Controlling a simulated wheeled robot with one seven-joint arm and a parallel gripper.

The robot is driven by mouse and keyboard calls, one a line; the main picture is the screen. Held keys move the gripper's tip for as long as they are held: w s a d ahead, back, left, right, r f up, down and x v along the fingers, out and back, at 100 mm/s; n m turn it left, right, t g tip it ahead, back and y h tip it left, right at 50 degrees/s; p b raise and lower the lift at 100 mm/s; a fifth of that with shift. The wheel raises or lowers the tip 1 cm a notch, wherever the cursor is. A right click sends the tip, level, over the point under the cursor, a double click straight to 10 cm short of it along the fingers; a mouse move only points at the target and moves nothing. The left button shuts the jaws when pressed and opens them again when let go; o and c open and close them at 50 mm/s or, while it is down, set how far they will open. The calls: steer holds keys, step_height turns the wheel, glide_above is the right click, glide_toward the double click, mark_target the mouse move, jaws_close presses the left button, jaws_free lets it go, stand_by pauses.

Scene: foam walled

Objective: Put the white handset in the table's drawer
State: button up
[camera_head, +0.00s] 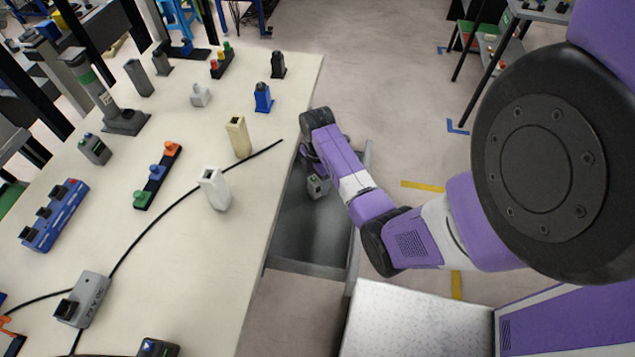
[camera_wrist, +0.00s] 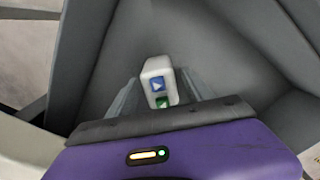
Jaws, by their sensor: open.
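The white handset (camera_wrist: 158,68), with a blue button and a green button, shows between my fingers in the wrist view. It is inside the open grey drawer (camera_head: 305,240) at the table's right side. My gripper (camera_wrist: 157,82) is open, with one finger on each side of the handset. I cannot tell whether the handset touches the drawer floor or a finger.
The cream table (camera_head: 200,275) holds a white upright block (camera_head: 214,188), a beige one (camera_head: 239,137), a blue one (camera_head: 263,97) and several button boxes. A black cable (camera_head: 165,215) crosses it. The front of the drawer is bare inside. A metal surface (camera_head: 415,320) lies at lower right.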

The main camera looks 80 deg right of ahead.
step_height(320, 180, up, 10)
steer(key=shift+r, duration=0.25)
stand_by(0.6)
